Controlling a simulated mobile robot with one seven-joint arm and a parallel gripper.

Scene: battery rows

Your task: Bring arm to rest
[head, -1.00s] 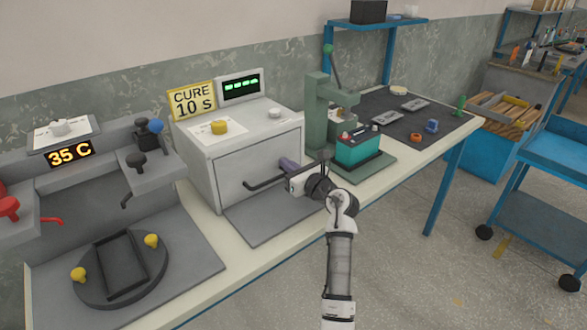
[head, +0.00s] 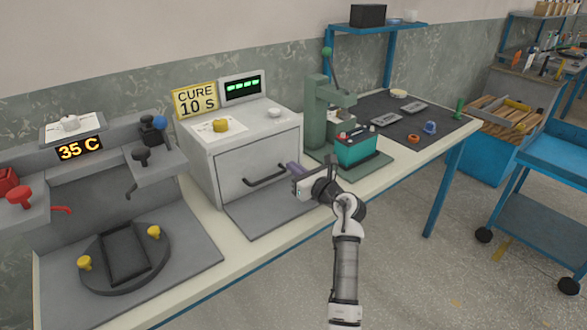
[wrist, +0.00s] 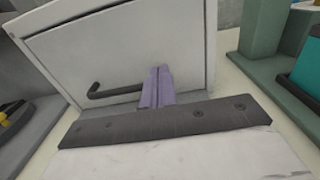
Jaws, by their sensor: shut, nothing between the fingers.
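My gripper (head: 294,168) is shut and empty, its purple-grey fingers together. It is in front of the right side of the white oven's door, just right of the dark bar handle (head: 265,175). In the wrist view the shut fingers (wrist: 157,88) show against the oven door (wrist: 130,45), with the handle (wrist: 115,90) to their left. I cannot tell the exact gap between fingers and door. The oven door is closed.
A green press (head: 318,115) with a teal battery (head: 357,147) stands right of my gripper. A grey fixture with a round turntable (head: 160,262) is at left. A dark mat (head: 440,118) lies at the far right of the bench.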

